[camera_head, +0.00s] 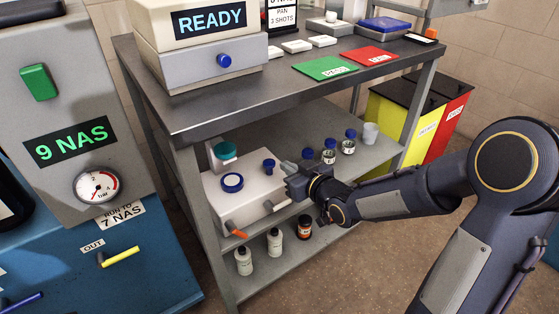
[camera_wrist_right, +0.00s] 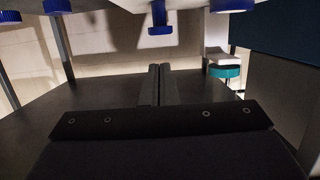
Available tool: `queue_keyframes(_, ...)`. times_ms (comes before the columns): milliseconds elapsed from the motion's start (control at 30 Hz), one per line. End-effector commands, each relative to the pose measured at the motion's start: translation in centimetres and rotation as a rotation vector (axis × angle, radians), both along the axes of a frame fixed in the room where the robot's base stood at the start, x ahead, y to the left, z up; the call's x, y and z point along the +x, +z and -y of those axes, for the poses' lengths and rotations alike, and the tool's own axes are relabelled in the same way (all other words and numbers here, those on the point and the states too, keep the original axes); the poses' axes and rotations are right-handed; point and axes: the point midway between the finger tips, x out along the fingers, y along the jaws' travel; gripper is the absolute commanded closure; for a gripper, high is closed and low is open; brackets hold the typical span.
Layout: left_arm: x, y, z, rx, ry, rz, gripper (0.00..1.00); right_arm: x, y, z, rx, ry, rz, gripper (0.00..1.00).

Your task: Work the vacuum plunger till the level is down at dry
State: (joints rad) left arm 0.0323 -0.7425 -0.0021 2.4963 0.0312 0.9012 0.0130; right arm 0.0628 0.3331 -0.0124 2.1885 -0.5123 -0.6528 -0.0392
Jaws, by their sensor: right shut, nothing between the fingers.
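A white box unit (camera_head: 245,195) stands on the lower shelf of the bench. On its top are a small blue knob (camera_head: 269,165) and a wider blue cap (camera_head: 232,182). I cannot tell for sure which part is the vacuum plunger, and no level or dry mark is readable. My right gripper (camera_head: 290,172) is just right of the small blue knob, shut and empty. In the right wrist view its fingers (camera_wrist_right: 160,85) are together, and a blue knob (camera_wrist_right: 159,30) shows beyond them, apart from the tips. My left gripper is out of view.
A teal-capped vessel (camera_head: 223,151) stands behind the box. Blue-capped bottles (camera_head: 328,155) stand to the right on the shelf, and several small bottles (camera_head: 275,242) stand lower down. The bench top (camera_head: 215,105) overhangs the shelf.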

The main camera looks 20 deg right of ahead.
Motion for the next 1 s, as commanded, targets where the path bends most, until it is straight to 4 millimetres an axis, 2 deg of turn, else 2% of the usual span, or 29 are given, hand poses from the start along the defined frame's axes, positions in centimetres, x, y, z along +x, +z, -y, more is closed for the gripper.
queue_keyframes(100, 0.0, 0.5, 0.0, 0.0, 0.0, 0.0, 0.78, -1.7, 0.7, 0.7, 0.001, -0.002, 0.002, 1.0)
queue_keyframes(300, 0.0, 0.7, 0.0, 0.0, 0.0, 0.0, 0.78, -2.9, 0.8, 1.1, 0.0, 0.0, 0.001, 1.0)
queue_keyframes(1000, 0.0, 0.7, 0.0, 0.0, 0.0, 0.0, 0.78, -3.0, 0.8, 1.1, 0.002, 0.0, 0.002, 1.0)
